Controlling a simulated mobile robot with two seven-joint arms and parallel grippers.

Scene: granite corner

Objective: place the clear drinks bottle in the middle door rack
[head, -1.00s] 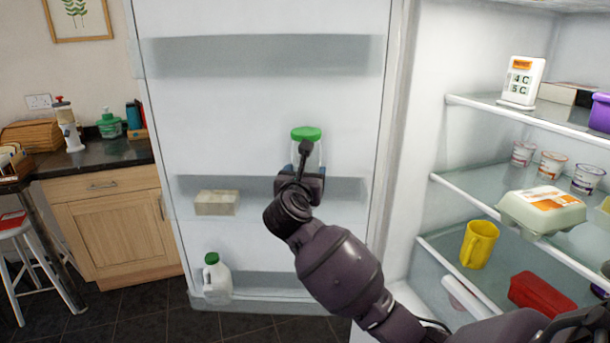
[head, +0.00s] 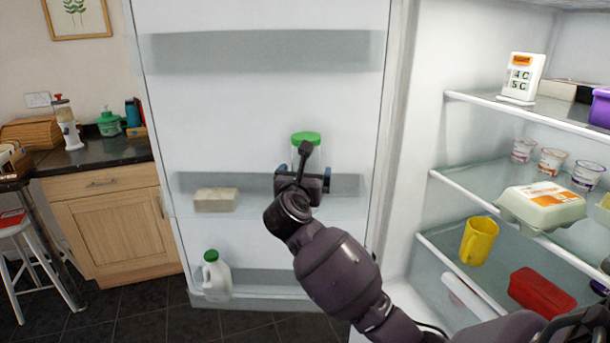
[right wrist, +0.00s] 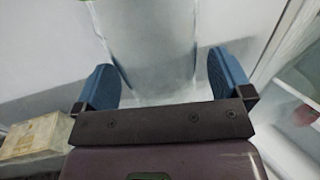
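The clear drinks bottle (head: 305,138) with a green lid is upright at the middle door rack (head: 258,210), right of the rack's centre. Its lower part is hidden behind my right gripper (head: 303,176) in the head view. In the right wrist view, the bottle's clear body (right wrist: 155,60) is between the two blue fingers of my right gripper (right wrist: 163,88). The fingers are spread, with a gap on each side of the bottle. Its base seems to be down in the rack, but the contact is hidden. My left gripper is out of view.
A pale block (head: 216,199) lies in the same rack, left of the bottle. A milk jug (head: 216,274) stands in the lower rack. The upper rack (head: 260,55) is empty. Fridge shelves with an egg box (head: 541,205) and a yellow jug (head: 479,241) are at right.

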